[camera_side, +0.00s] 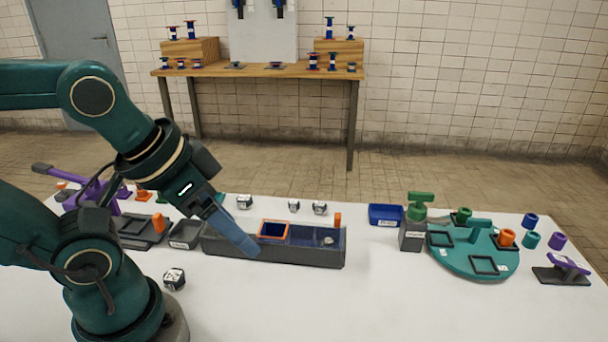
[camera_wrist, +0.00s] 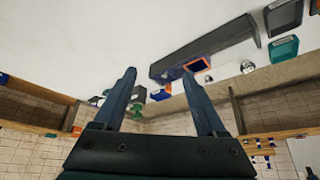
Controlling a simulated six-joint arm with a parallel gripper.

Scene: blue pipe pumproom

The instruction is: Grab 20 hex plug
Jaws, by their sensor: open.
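My gripper (camera_side: 250,248) is above or in front of the tray, apart from the blocks. In the wrist view my gripper (camera_wrist: 158,74) has its fingers spread, with nothing between them.
A blue bin (camera_side: 385,215), a grey block with a green valve (camera_side: 412,236) and a round teal plate (camera_side: 470,268) stand to the right. The front table is mostly clear.

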